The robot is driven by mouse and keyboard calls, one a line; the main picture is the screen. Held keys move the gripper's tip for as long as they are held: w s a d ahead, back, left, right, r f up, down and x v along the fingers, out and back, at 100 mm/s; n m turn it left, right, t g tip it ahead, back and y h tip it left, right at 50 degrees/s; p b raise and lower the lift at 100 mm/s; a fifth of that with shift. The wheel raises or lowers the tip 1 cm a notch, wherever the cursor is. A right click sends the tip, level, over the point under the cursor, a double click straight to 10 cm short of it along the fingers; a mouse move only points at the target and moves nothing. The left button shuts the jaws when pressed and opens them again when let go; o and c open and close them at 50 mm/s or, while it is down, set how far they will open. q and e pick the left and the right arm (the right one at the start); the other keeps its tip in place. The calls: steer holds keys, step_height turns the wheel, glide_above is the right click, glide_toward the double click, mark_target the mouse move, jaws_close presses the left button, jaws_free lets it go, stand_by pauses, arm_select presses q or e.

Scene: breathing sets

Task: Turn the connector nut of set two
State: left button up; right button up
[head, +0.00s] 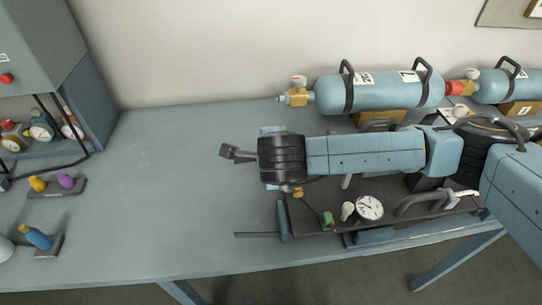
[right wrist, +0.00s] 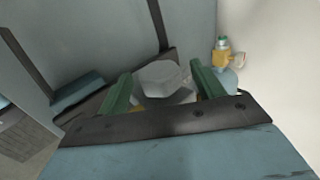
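My right arm comes in from the right in the head view, above a dark backplate (head: 415,209) with a gauge (head: 369,207). Its black wrist hides part of what lies below; I cannot make out its fingertips there. In the right wrist view, the right gripper (right wrist: 160,72) has two green fingers standing apart. A grey six-sided piece (right wrist: 160,79), which looks like a nut, shows between or just beyond them, with brass-coloured bits beside the fingers. I see no clear grip on it. I cannot read which set is number two. My left gripper is not in view.
A blue cylinder (head: 387,92) with black handles lies at the back on a stand; another (head: 490,88) lies to its right. A shelf unit with gauges stands at the left. Yellow, purple and blue small pieces sit on holders at left. The table's middle left is clear.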

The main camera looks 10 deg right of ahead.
steer(key=b+v, duration=0.1)
steer(key=v, duration=1.2)
steer(key=shift+s, duration=0.15)
steer(key=shift+r, duration=0.1)
